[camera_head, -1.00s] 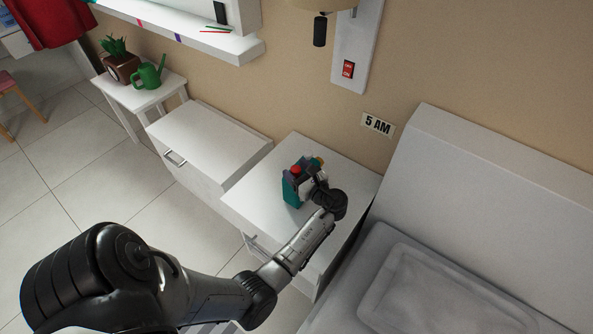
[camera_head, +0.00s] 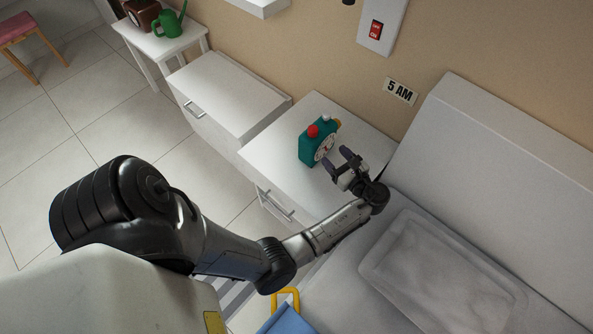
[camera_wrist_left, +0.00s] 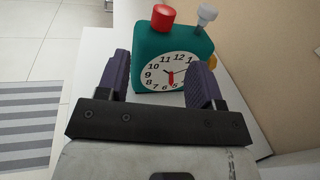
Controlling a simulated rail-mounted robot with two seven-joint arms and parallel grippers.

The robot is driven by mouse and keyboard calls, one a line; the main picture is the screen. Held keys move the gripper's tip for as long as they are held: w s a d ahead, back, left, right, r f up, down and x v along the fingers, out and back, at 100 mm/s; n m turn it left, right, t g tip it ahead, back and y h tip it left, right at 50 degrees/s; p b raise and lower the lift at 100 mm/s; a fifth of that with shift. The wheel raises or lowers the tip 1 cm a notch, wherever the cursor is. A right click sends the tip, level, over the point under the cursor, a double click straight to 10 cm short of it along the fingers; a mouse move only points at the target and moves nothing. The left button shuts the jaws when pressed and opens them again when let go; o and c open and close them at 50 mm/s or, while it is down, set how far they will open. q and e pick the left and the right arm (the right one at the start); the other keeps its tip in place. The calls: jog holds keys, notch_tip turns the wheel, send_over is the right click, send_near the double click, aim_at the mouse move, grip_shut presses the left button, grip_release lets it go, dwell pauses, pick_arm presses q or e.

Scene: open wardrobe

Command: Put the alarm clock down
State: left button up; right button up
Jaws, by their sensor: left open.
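The teal alarm clock (camera_head: 313,148) stands upright on the white nightstand (camera_head: 283,159). It has a red button and a pale knob on top, and its white dial faces my gripper. My left gripper (camera_head: 341,163) is open and empty to the right of the clock, apart from it in the head view. In the left wrist view the clock (camera_wrist_left: 160,45) shows beyond and between the two spread fingers (camera_wrist_left: 161,83). My right gripper is in neither view.
The bed with a pillow (camera_head: 440,262) lies right of the nightstand. A white cabinet (camera_head: 229,88) and a small table with a green watering can (camera_head: 169,24) stand left. A "5 AM" sign (camera_head: 400,92) and red switch (camera_head: 376,30) are on the wall behind.

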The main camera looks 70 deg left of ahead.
pick_arm(q)
jog(key=s+d+f+n+t+h, duration=0.1)
jog(key=s+f+n+t+h, duration=0.1)
jog(key=s+f+n+h, duration=0.3)
jog(key=s+d+f+n+t+h, duration=0.1)
jog(key=s+f+n+t+h, duration=0.15)
jog(key=s, duration=0.45)
jog(key=s+d+r+n+t+h, duration=0.1)
jog(key=s+d+r+n+h, duration=0.1)
jog(key=s+d+h, duration=0.3)
jog(key=s+d+r+n+t+h, duration=0.1)
jog(key=s+d+r+n+h, duration=0.2)
jog(key=d, duration=0.7)
jog(key=s+h, duration=0.2)
jog(key=s, duration=0.1)
jog(key=shift+s+n, duration=0.3)
jog(key=shift+n, duration=0.05)
jog(key=shift+t, duration=0.25)
